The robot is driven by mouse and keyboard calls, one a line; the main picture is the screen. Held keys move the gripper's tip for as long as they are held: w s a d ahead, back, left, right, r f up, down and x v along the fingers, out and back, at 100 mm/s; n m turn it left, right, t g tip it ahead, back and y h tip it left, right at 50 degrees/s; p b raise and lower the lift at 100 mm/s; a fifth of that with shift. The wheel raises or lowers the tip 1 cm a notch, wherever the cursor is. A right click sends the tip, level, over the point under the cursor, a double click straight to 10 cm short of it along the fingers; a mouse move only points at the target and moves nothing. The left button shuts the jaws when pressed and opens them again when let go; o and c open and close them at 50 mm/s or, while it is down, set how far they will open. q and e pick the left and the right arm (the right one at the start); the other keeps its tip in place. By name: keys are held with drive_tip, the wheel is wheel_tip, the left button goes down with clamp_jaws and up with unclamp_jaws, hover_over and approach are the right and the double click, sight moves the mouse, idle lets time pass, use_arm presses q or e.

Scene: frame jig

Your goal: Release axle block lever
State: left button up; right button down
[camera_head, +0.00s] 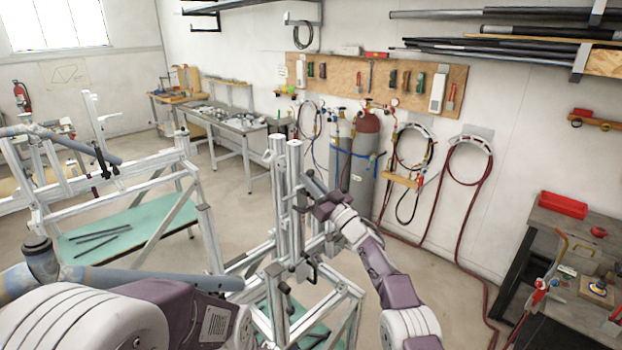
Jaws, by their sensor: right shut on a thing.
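The silver jig post (279,195) stands in the middle, with a second upright (296,175) beside it. My right arm reaches in from the lower right. Its gripper (312,186) is at the uprights, shut on a dark lever there that is mostly hidden by the gripper. I cannot make out the axle block's details behind the gripper. Another black handle (314,268) hangs lower on the jig, below the right gripper and apart from it. My left arm crosses the lower left; its gripper cannot be seen.
Blue-grey tubes (150,280) cross the lower left near my left arm. A jig frame with a green shelf (150,225) stands at the left. Gas cylinders (364,165) stand behind the right gripper. A dark workbench (570,235) is at the right. Open floor lies between.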

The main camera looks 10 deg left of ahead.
drive_tip(key=shift+n, duration=0.3)
idle(0.4)
drive_tip(key=c, duration=1.8)
unclamp_jaws()
drive_tip(key=shift+s, duration=0.1)
